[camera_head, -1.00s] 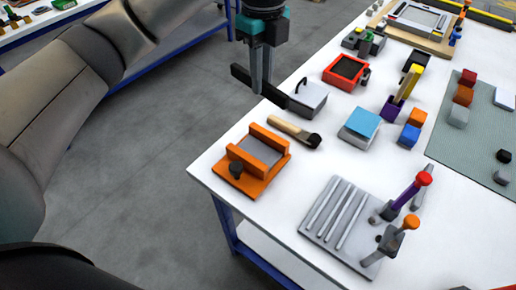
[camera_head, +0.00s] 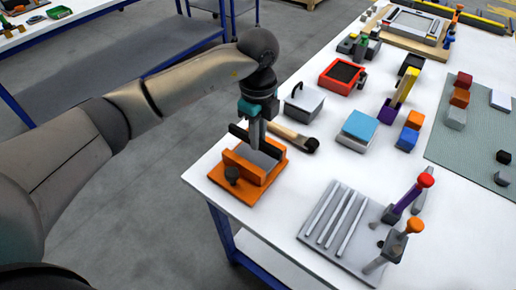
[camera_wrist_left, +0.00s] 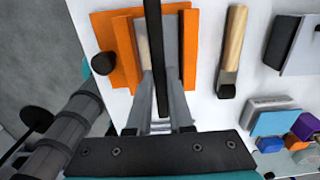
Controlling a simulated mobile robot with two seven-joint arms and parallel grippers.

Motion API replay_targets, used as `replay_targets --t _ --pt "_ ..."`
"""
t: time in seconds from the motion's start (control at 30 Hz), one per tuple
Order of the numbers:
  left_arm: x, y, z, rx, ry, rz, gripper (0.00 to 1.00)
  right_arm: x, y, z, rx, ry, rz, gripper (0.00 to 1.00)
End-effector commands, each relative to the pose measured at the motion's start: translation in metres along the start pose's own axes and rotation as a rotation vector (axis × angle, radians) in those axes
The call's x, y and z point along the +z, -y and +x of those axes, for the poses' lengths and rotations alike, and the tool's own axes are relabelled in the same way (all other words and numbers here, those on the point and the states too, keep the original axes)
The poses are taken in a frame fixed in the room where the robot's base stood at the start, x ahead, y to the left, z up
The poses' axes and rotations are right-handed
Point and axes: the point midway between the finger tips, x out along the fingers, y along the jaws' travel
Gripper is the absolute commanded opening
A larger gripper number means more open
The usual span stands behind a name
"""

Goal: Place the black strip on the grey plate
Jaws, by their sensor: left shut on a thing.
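My left gripper (camera_head: 254,148) is shut on the black strip (camera_head: 238,132), gripping it near its middle. In the left wrist view the strip (camera_wrist_left: 155,45) runs up the picture between the gripper's fingers (camera_wrist_left: 158,85). The grey plate (camera_head: 268,147) lies in an orange holder (camera_head: 237,191) between two upright orange walls, partly hidden by the gripper and strip. The strip is over the plate, lengthwise between the walls in the wrist view. I cannot tell whether it touches the plate. My right gripper is not in view.
A wooden-handled tool (camera_head: 291,137) lies close beside the holder. A grey ridged plate (camera_head: 319,237) and a grey lidded box (camera_head: 304,104) are nearby. White table is bare between the holder and the ridged plate.

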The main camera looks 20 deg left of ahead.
Motion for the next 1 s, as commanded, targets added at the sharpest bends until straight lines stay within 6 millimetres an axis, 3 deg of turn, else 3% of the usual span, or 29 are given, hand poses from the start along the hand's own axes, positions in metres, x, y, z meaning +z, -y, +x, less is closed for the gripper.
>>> replay_targets --t 0.33,0.73,0.77,1.0 --pt "-0.001 -0.001 0.042 0.003 -0.001 0.000 0.00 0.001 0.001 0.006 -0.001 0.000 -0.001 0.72" --pt "0.000 0.000 0.048 0.000 -0.001 0.001 0.00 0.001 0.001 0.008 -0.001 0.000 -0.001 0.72" --pt "0.000 0.000 0.047 0.000 -0.001 0.001 0.21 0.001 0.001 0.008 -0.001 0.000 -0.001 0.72" --pt "0.000 0.000 0.047 0.001 0.000 0.000 0.48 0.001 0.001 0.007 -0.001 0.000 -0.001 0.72"
